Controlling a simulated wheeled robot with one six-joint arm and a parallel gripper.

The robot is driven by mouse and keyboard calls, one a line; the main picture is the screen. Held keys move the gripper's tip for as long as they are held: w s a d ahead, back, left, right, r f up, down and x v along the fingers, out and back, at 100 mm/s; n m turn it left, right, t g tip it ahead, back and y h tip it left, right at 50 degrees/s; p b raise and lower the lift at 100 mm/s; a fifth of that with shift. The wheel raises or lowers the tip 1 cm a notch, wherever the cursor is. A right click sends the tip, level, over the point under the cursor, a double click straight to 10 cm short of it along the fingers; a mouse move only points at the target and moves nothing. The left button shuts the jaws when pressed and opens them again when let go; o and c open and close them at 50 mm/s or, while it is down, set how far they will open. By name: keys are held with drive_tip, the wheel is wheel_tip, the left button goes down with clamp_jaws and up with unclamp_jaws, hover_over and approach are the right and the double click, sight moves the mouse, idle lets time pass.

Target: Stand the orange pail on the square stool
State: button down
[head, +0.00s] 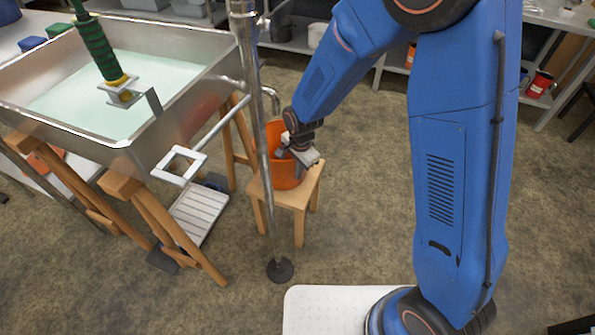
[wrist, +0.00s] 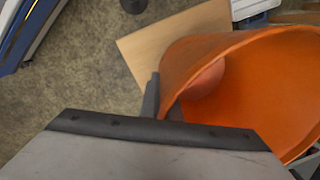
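The orange pail (head: 283,172) is at the square wooden stool (head: 301,196), over its seat, and looks roughly upright in the head view. Its base appears to meet the seat, but I cannot tell whether its full weight rests there. My gripper (head: 297,150) is at the pail's rim, with the fingers closed on the wall. In the wrist view the pail (wrist: 255,70) opens toward the right, and the dark fingers (wrist: 162,105) sit at its near wall. A corner of the stool seat (wrist: 142,45) shows behind it. The pail's far base is hidden.
A metal post (head: 262,150) with a round foot stands just left of the stool. The steel evaporator pan (head: 185,115) on wooden trestles (head: 165,220) is further left, with a slatted platform scale (head: 200,212) below. Floor right of the stool is clear.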

drive_tip(key=c, duration=2)
unclamp_jaws()
drive_tip(key=r, duration=1.1)
drive_tip(key=shift+s+d+r, duration=0.25)
drive_tip(key=shift+s+d, duration=0.05)
drive_tip(key=shift+s, duration=0.1)
drive_tip(key=shift+r, duration=0.35)
drive_tip(key=shift+d, duration=0.1)
